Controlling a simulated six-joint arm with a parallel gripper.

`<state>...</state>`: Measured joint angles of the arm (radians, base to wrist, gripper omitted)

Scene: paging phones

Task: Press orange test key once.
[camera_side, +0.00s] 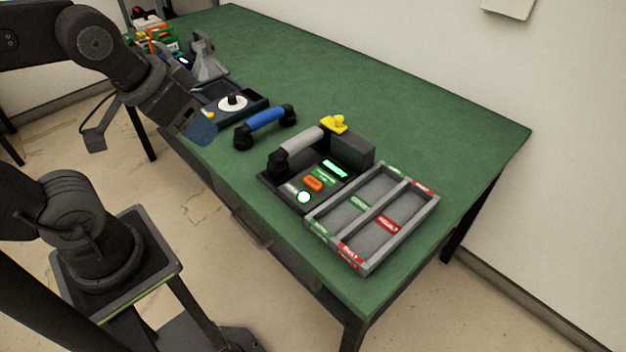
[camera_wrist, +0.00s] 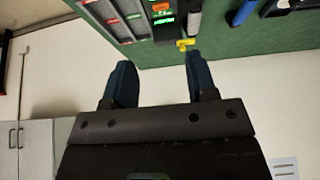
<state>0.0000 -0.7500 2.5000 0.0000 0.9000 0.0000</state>
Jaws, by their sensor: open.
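The orange test key (camera_side: 313,184) sits on the dark sloped panel of the test unit (camera_side: 278,190), between a green label and a round lit button (camera_side: 303,197). A lit green display (camera_side: 335,168) is behind it. A grey handset (camera_side: 303,140) lies along the unit's left side. My gripper (camera_side: 203,132) is open and empty, left of the unit and well apart from the key, by the table's near edge. In the wrist view its two fingers (camera_wrist: 157,82) are spread, and an orange patch, likely the key (camera_wrist: 160,7), shows near the top edge.
A grey sorting tray (camera_side: 372,218) with red and green labels adjoins the unit on the right. A blue handset (camera_side: 265,118), a yellow piece (camera_side: 334,124) and a dark tray with a white disc (camera_side: 233,103) stand nearby. The green table (camera_side: 420,120) is clear behind.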

